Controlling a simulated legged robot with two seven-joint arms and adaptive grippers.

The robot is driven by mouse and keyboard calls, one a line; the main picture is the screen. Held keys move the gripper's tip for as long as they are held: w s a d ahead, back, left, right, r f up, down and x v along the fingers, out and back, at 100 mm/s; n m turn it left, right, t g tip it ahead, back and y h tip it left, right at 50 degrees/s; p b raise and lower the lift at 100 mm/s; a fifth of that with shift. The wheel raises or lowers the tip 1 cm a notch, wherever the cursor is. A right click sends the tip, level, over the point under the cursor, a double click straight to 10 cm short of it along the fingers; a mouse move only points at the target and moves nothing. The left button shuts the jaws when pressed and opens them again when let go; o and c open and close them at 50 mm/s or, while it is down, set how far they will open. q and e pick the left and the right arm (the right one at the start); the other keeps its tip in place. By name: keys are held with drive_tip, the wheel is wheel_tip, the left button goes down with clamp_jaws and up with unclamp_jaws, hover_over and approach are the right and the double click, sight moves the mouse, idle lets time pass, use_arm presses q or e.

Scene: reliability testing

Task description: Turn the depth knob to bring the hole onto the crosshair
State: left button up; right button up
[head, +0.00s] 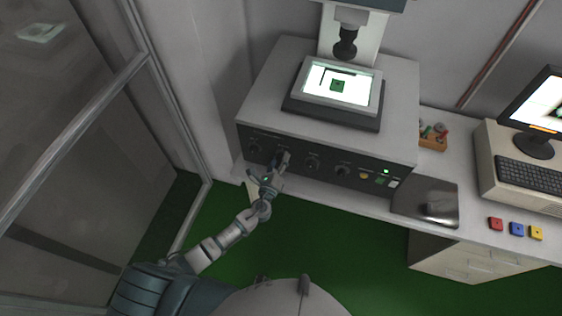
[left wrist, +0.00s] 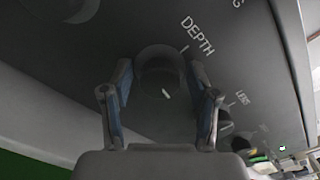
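The dark depth knob (left wrist: 163,75) is on the machine's front panel, under the white word DEPTH in the left wrist view. A light mark shows on its face. My left gripper (left wrist: 160,85) has its two blue-padded fingers spread, one on each side of the knob; I cannot tell if they touch it. In the head view my left gripper (head: 277,167) is at the panel and partly hides this knob. A green square piece (head: 338,85) with a dark spot lies on the lit stage (head: 318,74). The monitor (head: 545,103) shows part of a green image; any crosshair is too small to tell. My right gripper is not in view.
Other knobs (head: 312,163) and a lens knob (left wrist: 226,122) sit beside it on the panel. Coloured buttons (head: 380,181) are further right. The desk holds a keyboard (head: 530,175), small coloured blocks (head: 516,228) and a dark tray (head: 410,195).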

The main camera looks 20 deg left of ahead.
use_arm(q)
drive_tip(key=shift+s+f, duration=0.1)
drive_tip(key=shift+f, duration=0.1)
drive_tip(key=shift+s, duration=0.15)
drive_tip(key=s, duration=1.1)
drive_tip(key=shift+s+a, duration=0.2)
drive_tip(key=shift+s, duration=0.15)
drive_tip(key=shift+f, duration=0.15)
